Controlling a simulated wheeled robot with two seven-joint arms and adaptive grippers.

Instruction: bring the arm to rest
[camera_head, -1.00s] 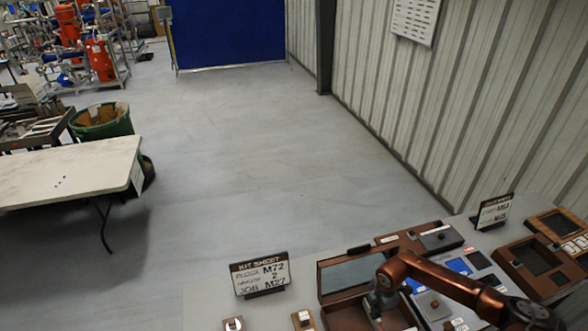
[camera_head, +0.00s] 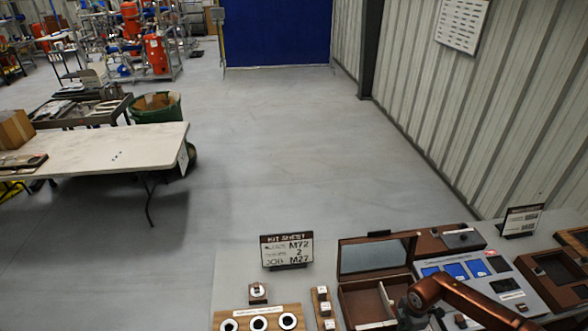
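My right arm, copper coloured, comes in from the lower right in the head view. Its gripper (camera_head: 408,318) hangs low at the bottom edge, beside the open brown wooden box (camera_head: 345,312) and partly cut off. I cannot see its fingers well enough to tell whether they are open or shut. My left arm and gripper are not in view.
The grey bench holds a kit sheet sign (camera_head: 287,250), a wooden board with round holes (camera_head: 236,322), a small block (camera_head: 258,291), a panel with blue squares (camera_head: 455,271) and a brown tray (camera_head: 551,270). A white table (camera_head: 110,147) stands at left. The floor between is clear.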

